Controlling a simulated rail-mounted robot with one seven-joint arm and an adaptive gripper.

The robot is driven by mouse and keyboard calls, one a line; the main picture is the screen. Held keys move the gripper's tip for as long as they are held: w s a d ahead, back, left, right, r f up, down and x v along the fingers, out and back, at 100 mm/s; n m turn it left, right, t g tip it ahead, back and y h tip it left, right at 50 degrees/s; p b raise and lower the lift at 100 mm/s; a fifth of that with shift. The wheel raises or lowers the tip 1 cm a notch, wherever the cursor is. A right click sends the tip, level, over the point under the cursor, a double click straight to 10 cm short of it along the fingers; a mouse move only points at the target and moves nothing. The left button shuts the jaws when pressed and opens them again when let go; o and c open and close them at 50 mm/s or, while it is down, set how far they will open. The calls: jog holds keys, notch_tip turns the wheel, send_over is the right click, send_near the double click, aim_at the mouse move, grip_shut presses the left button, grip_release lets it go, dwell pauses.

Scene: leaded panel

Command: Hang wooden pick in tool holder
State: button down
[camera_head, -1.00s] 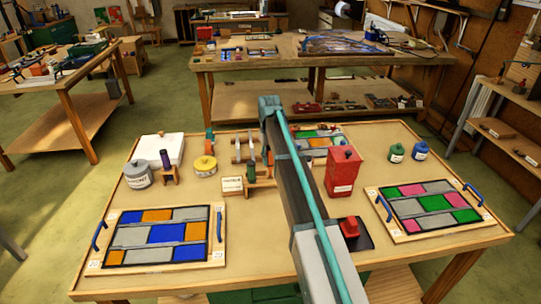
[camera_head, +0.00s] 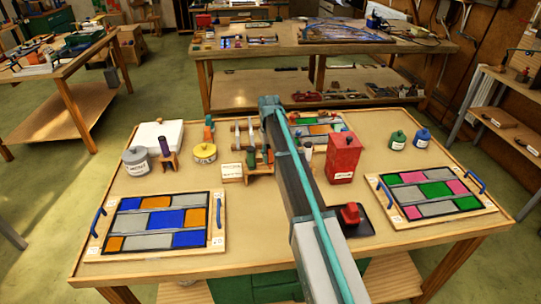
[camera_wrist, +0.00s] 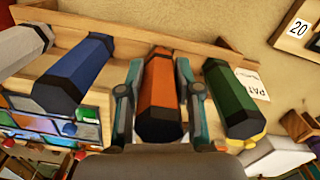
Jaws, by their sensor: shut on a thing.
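An orange-handled tool (camera_wrist: 160,95) is between the two fingers of my gripper (camera_wrist: 160,68) in the wrist view, and the gripper is shut on it. Its handle lies against or very near the wooden bar of the tool holder (camera_wrist: 125,40). I cannot tell whether it is seated, and its working end is hidden. A green handle (camera_wrist: 230,98) is on its right; a blue handle (camera_wrist: 75,75) and a grey handle (camera_wrist: 22,48) are on its left. In the head view the holder (camera_head: 263,170) is partly behind my arm, which hides the gripper.
A red can (camera_head: 343,158) stands right of my arm. Glass panels lie left (camera_head: 155,222) and right (camera_head: 435,194). The table between the left panel and my arm is clear.

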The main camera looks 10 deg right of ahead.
jog(key=c, duration=0.7)
grip_release()
